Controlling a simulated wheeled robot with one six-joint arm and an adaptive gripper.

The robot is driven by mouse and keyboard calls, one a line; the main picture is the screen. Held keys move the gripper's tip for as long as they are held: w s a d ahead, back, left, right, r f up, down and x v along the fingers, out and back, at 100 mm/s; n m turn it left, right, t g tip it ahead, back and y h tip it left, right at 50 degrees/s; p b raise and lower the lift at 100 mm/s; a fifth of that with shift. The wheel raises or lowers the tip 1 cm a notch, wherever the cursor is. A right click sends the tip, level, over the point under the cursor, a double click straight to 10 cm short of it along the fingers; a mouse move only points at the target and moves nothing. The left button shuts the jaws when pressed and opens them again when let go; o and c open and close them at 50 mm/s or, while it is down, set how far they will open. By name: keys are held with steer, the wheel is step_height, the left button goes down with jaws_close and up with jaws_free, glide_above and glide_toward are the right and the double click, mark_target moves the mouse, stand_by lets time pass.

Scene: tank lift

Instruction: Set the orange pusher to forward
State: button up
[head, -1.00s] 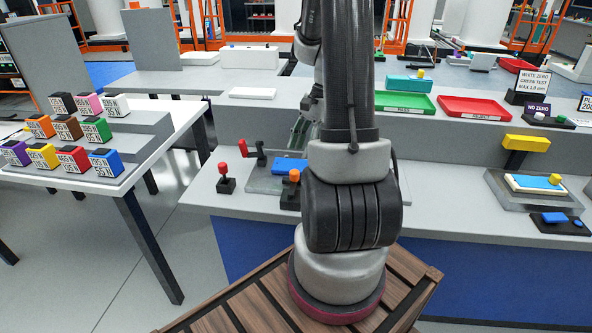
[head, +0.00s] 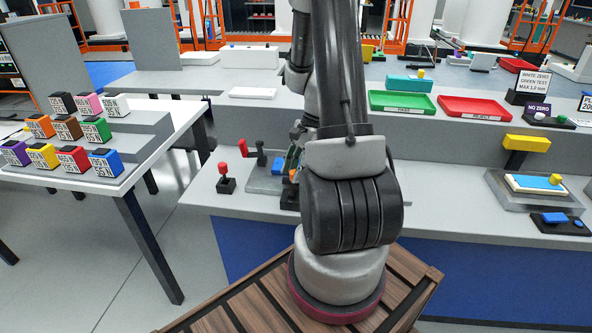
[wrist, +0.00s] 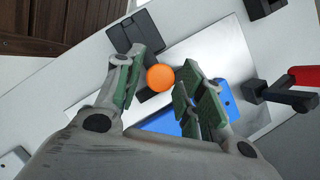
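The orange pusher shows as a round orange knob (wrist: 160,77) in the wrist view, beside a dark base block (wrist: 135,38). My gripper (wrist: 168,82) is open, with one green-padded finger on each side of the knob. I cannot tell whether either finger touches it. In the head view the orange knob (head: 292,175) is mostly hidden behind my arm and gripper. A blue part (wrist: 165,122) lies on the metal plate (wrist: 92,103) under the fingers.
A red-handled lever (head: 248,150) stands at the plate's left end in the head view. A red-knobbed block (head: 225,178) stands left of it. Green (head: 402,102) and red (head: 475,108) trays lie on the rear counter.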

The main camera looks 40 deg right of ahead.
jaws_close()
steer(key=shift+w+d, duration=1.4)
steer(key=shift+d, duration=0.15)
steer(key=shift+o, duration=2.1)
jaws_free()
steer(key=v, duration=1.2)
